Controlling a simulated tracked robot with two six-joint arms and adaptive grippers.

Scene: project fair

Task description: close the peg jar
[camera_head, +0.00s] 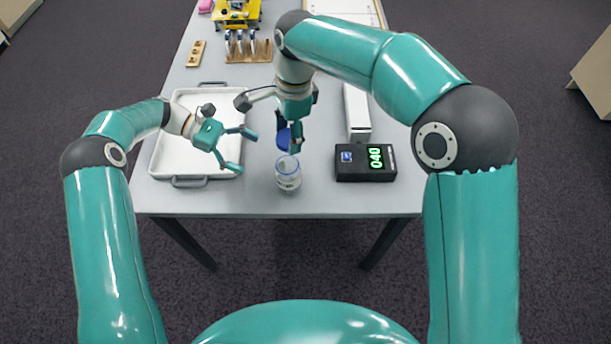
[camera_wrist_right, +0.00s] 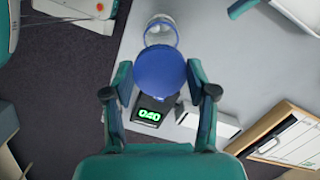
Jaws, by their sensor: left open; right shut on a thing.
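The peg jar (camera_head: 288,176) is a clear glass jar standing upright near the table's front edge, with its mouth open. It also shows in the right wrist view (camera_wrist_right: 161,30), partly hidden by the lid. My right gripper (camera_head: 290,137) is shut on the blue lid (camera_head: 283,139) and holds it above and just behind the jar, apart from it. In the right wrist view the round blue lid (camera_wrist_right: 159,73) sits between the two fingertips. My left gripper (camera_head: 246,150) is open and empty, over the right side of the white tray, left of the jar.
A white tray (camera_head: 160,155) with grey handles lies at the left. A black box with a green display (camera_head: 365,163) stands right of the jar, with a long white box (camera_head: 357,112) behind it. A wooden rack (camera_head: 248,50) and a yellow object (camera_head: 235,14) stand farther back.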

